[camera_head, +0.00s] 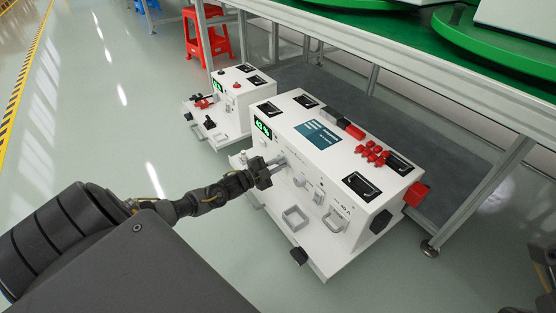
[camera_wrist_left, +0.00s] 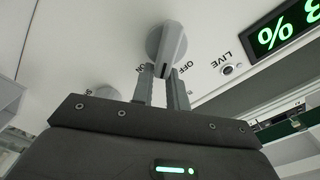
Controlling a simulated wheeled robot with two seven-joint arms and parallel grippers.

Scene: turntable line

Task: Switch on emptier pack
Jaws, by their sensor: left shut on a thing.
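Two white power packs stand low on the floor side, a larger near one (camera_head: 330,190) and a smaller far one (camera_head: 233,95). Each has a green percent display; the near display (camera_head: 263,127) and far display (camera_head: 218,87) are too small to read surely. In the left wrist view the display (camera_wrist_left: 288,30) is cut off, showing a percent sign and part of a digit. My left gripper (camera_head: 280,161) is at the near pack's front face, its fingers (camera_wrist_left: 163,88) shut on a grey rotary switch knob (camera_wrist_left: 168,45) between ON and OFF labels.
A green-topped table (camera_head: 400,50) with metal legs stands behind and right of the packs. Red stools (camera_head: 208,35) are at the back. Open floor (camera_head: 120,130) lies left.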

